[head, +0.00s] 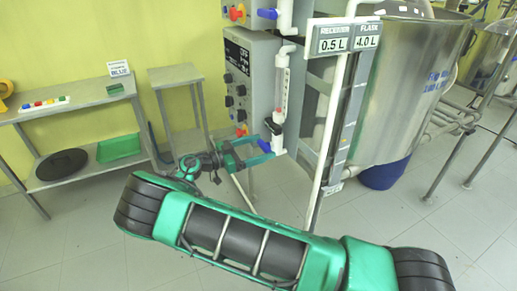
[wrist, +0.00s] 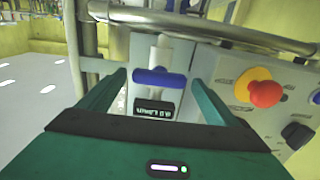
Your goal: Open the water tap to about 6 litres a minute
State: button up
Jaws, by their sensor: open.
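The water tap has a blue handle (head: 264,146) at the foot of a white tube (head: 282,92) on the grey panel. In the wrist view the blue handle (wrist: 160,77) lies crosswise between the fingertips of my gripper (wrist: 158,80), with gaps on both sides. Below it a small dark display (wrist: 157,108) shows digits and a litres-per-minute label; the digits are too small to read surely. In the head view my green gripper (head: 258,146) is open and its fingers reach to the handle. I cannot tell whether either finger touches it.
A red-and-yellow knob (wrist: 264,92) and a black knob (wrist: 296,135) are on the panel beside the tap. A metal pipe (wrist: 200,28) crosses above the handle. A steel vessel (head: 410,90) stands right, and grey shelves (head: 75,115) stand left.

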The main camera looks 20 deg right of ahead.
jog(key=shift+c, duration=0.3)
jog(key=c, duration=1)
jog(key=shift+n, duration=0.4)
jog(key=n, duration=0.2)
jog(key=shift+w+a+n, duration=0.1)
jog(key=shift+w+n, duration=0.05)
jog(key=shift+n, duration=0.25)
jog(key=n, duration=0.3)
jog(key=shift+w+n, duration=0.1)
jog(key=shift+n, duration=0.2)
jog(key=shift+f+n, duration=0.1)
jog(key=shift+n, duration=2.4)
